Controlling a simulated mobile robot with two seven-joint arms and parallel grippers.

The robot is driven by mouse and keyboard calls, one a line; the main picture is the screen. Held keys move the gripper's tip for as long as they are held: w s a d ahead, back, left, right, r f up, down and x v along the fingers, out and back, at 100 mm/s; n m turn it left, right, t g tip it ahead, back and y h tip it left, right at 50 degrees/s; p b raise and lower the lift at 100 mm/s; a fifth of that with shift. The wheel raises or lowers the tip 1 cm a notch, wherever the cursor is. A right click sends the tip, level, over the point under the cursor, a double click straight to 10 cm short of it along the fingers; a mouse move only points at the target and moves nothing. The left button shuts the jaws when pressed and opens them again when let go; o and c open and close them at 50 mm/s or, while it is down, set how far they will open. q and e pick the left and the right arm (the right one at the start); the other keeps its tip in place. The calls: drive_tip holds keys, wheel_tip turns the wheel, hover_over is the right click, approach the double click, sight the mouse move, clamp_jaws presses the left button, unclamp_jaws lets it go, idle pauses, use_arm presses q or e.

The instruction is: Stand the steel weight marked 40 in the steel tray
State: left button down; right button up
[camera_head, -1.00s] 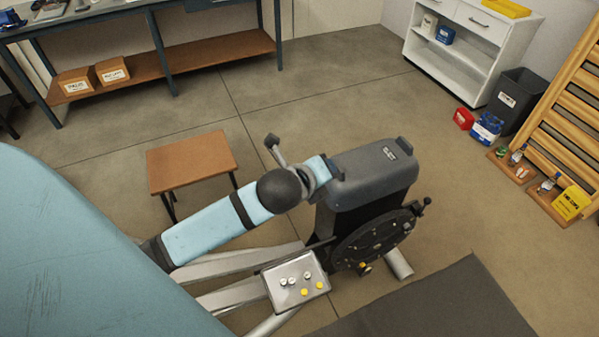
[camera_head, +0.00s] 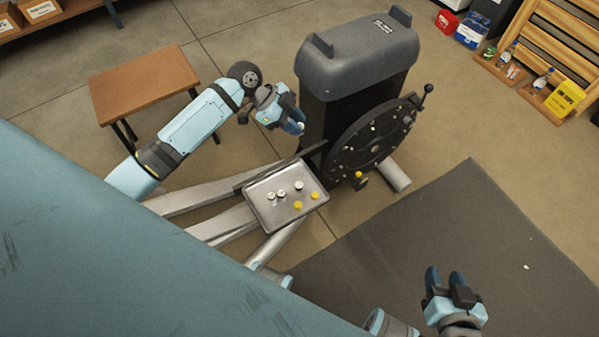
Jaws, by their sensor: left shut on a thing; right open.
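The steel tray (camera_head: 272,217) sits in front of the dark machine. It holds three small pale steel pieces, including one standing apart (camera_head: 299,185), and two yellow pieces, one nearer the front (camera_head: 297,205). I cannot read any marks, so I cannot tell which weight is 40. My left gripper (camera_head: 296,124) is beyond the tray's far edge, beside the machine's left side. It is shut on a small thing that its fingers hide. My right gripper (camera_head: 445,279) is open and empty over the dark mat, right of the tray.
The machine's grey housing (camera_head: 358,50) and crank disc (camera_head: 372,138) stand close to my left gripper and the tray. A brown stool (camera_head: 143,80) is at the left. The dark mat (camera_head: 460,215) is mostly clear. Wooden slats (camera_head: 560,50) stand at the far right.

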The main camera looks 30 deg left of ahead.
use_arm(q)
drive_tip(key=shift+n+h, duration=0.4)
drive_tip(key=f+b, duration=0.2)
drive_tip(key=f, duration=0.6)
drive_tip(key=f+b, duration=0.3)
drive_tip(key=f, duration=0.6)
drive_tip(key=shift+w+a, duration=0.1)
drive_tip(key=shift+w, duration=0.1)
drive_tip(key=shift+f+b, duration=0.6)
drive_tip(key=shift+f, duration=1.85)
drive_tip(key=shift+r, duration=0.1)
use_arm(e)
drive_tip(key=w+a+r+t+y, duration=0.2)
drive_tip(key=a+r, duration=0.1)
drive_tip(key=shift+w+t, duration=0.15)
drive_tip(key=shift+t, duration=0.25)
use_arm(q)
drive_tip(key=c, duration=0.9)
unclamp_jaws()
use_arm(e)
drive_tip(key=shift+a, duration=0.1)
drive_tip(key=shift+r, duration=0.1)
